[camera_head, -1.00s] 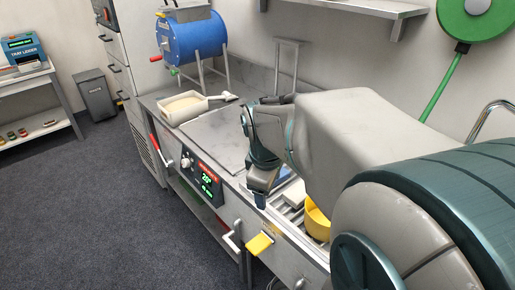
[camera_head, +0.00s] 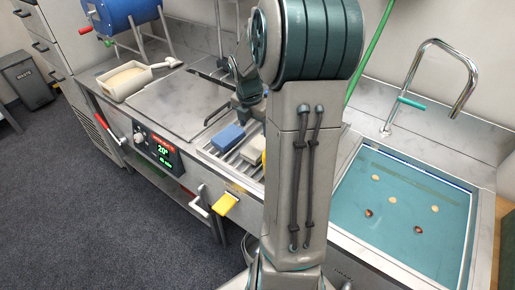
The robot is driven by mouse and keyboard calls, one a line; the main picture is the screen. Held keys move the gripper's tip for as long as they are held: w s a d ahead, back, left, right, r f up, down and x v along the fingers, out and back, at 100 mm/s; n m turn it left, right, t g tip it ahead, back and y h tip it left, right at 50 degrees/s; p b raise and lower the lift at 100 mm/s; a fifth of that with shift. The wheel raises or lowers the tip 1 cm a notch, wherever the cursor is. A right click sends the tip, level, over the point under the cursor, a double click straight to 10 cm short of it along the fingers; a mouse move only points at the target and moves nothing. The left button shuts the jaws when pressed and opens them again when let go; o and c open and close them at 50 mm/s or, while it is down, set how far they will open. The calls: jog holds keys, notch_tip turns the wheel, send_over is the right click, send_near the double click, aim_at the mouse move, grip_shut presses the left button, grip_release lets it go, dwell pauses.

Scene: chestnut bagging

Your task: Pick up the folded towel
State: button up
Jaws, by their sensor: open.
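Two small block-shaped things lie side by side on the slatted steel rack. One is a blue block (camera_head: 228,138), the other a pale cream block (camera_head: 253,150). Either could be the folded towel; at this size I cannot tell which. My gripper (camera_head: 246,112) is open, just behind and above them, near the back of the rack. It is partly hidden by my own arm, and its fingertips are hard to make out. It appears to hold nothing.
A yellow bowl (camera_head: 264,158) is mostly hidden behind my arm. Left of the rack are a flat steel plate (camera_head: 180,105) and a scoop (camera_head: 125,80). On the right is a water-filled sink (camera_head: 345,215) with several chestnuts and a tall tap (camera_head: 455,60). A yellow handle (camera_head: 225,203) juts out in front.

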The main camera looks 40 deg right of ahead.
aim_at(257, 146)
jog(key=f, duration=0.3)
jog(key=d+f, duration=0.1)
jog(key=f, duration=0.6)
jog(key=shift+w+d+p, duration=0.3)
jog(key=shift+w+d, duration=0.05)
jog(key=shift+w, duration=0.05)
jog(key=shift+r, duration=0.1)
jog(key=c, duration=0.8)
jog(key=shift+c, duration=0.2)
notch_tip(257, 146, up, 10)
jog(key=shift+o, duration=0.9)
